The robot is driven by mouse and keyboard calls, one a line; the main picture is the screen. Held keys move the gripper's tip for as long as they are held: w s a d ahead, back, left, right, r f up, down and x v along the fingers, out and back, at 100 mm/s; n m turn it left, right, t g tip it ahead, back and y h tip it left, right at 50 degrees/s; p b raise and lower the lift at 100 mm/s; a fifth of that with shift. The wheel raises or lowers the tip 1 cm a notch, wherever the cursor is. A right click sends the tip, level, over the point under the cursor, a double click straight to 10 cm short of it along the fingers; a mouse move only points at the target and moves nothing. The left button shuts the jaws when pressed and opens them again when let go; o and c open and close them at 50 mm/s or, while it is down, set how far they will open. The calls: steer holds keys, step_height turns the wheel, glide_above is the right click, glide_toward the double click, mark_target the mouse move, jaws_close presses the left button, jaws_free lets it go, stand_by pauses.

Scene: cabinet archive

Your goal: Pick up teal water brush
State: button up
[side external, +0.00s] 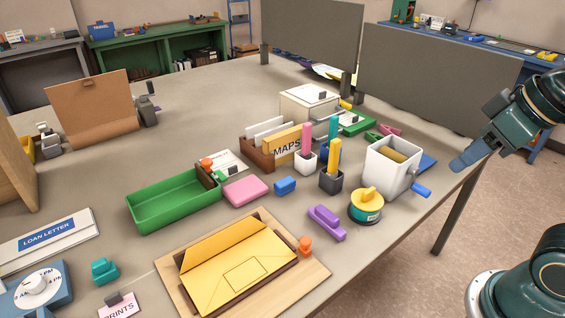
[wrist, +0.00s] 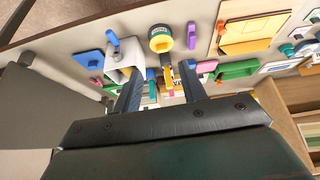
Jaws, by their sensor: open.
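The teal water brush appears to be the upright teal stick (side external: 333,127) behind a yellow stick (side external: 334,157) in the side view. Its lower part is hidden, with something blue beside it. In the wrist view a teal strip (wrist: 152,89) shows between my fingers, beside the yellow stick (wrist: 168,77); I cannot tell surely that it is the same brush. My gripper (side external: 466,160) is open and empty, high at the right beyond the table edge, well apart from the brush. Its two fingers also show in the wrist view (wrist: 158,76).
A pink stick (side external: 307,138) stands in a white cup, and the yellow one in a dark cup (side external: 331,182). A white box with a crank (side external: 378,180) stands between these and my gripper. A maps organizer (side external: 258,152) is left. Grey panels (side external: 430,90) stand behind.

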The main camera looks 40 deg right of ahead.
steer(key=w+d+r+n+g, duration=0.15)
steer(key=w+r+n, duration=0.35)
steer(key=w, duration=0.5)
steer(key=n+g, duration=0.4)
steer(key=n, duration=0.8)
glide_above(335, 116)
steer(key=f, duration=0.7)
steer(key=shift+s+a+f, duration=0.1)
steer(key=shift+s+a, duration=0.15)
steer(key=shift+s, duration=0.1)
steer(key=shift+w+d+f+n, duration=0.15)
steer(key=shift+w+f+n, duration=0.2)
steer(key=shift+f+n, duration=0.05)
steer(key=shift+f, duration=0.1)
steer(key=shift+f, duration=4.25)
